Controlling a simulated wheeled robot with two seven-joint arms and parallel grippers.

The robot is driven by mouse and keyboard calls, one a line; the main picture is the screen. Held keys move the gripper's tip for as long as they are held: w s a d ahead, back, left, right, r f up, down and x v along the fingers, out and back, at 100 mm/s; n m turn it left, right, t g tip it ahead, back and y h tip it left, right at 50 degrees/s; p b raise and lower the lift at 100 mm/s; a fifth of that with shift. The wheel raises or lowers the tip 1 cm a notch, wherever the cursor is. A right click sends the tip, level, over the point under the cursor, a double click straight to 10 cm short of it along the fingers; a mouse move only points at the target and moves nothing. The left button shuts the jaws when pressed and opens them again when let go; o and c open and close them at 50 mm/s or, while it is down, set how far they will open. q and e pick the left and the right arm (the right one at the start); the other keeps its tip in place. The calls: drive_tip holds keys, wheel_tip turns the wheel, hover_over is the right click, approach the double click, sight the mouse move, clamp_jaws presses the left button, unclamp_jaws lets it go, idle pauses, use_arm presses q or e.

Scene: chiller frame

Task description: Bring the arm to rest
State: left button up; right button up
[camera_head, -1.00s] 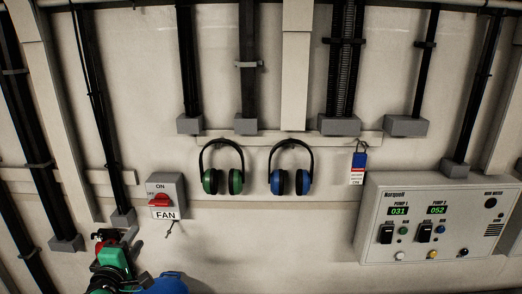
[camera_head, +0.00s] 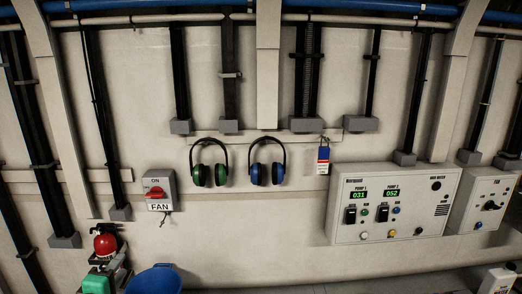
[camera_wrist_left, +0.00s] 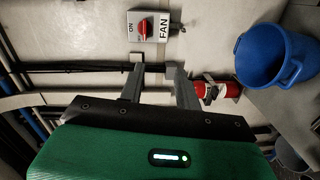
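My left gripper (camera_head: 119,266) is at the lower left of the head view, with its green housing (camera_head: 96,284) at the bottom edge. In the left wrist view, its two grey fingers (camera_wrist_left: 156,72) stand apart with nothing between them. The grey FAN switch box (camera_head: 160,190), with a red handle, is on the wall above the gripper; it also shows in the left wrist view (camera_wrist_left: 148,25) beyond the fingertips. My right gripper is in neither view.
A red extinguisher (camera_head: 105,242) and a blue bucket (camera_head: 155,280) are close to the left gripper. Green earmuffs (camera_head: 209,174), blue earmuffs (camera_head: 267,173) and a blue-and-white tag (camera_head: 323,156) hang on the wall. A pump panel (camera_head: 393,204) is at right. The wall's lower middle is clear.

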use_arm(q)
drive_tip(key=s+d+f+m+g+h, duration=0.1)
drive_tip(key=s+d+f+m+g, duration=0.2)
drive_tip(key=s+d+f+m, duration=0.25)
drive_tip(key=s+d+f+m+g, duration=0.2)
drive_tip(key=s+f+m+g, duration=0.3)
drive_tip(key=f, duration=0.4)
drive_tip(key=s+d+f+m+g, duration=0.2)
drive_tip(key=s+f+m+g, duration=0.15)
drive_tip(key=s, duration=0.55)
drive_tip(key=s+d+f+m+g, duration=0.2)
drive_tip(key=s+f+m, duration=0.3)
drive_tip(key=s, duration=0.5)
wheel_tip(320, 180, down, 31)
drive_tip(key=g+b, duration=0.1)
drive_tip(key=s+a+f, duration=0.1)
drive_tip(key=s+f, duration=0.9)
drive_tip(key=s+a+f+g+b, duration=0.1)
drive_tip(key=s+a+f, duration=0.1)
drive_tip(key=s+f, duration=0.8)
drive_tip(key=shift+a+f+y, duration=0.3)
drive_tip(key=shift+f+y, duration=0.1)
drive_tip(key=shift+f, duration=0.4)
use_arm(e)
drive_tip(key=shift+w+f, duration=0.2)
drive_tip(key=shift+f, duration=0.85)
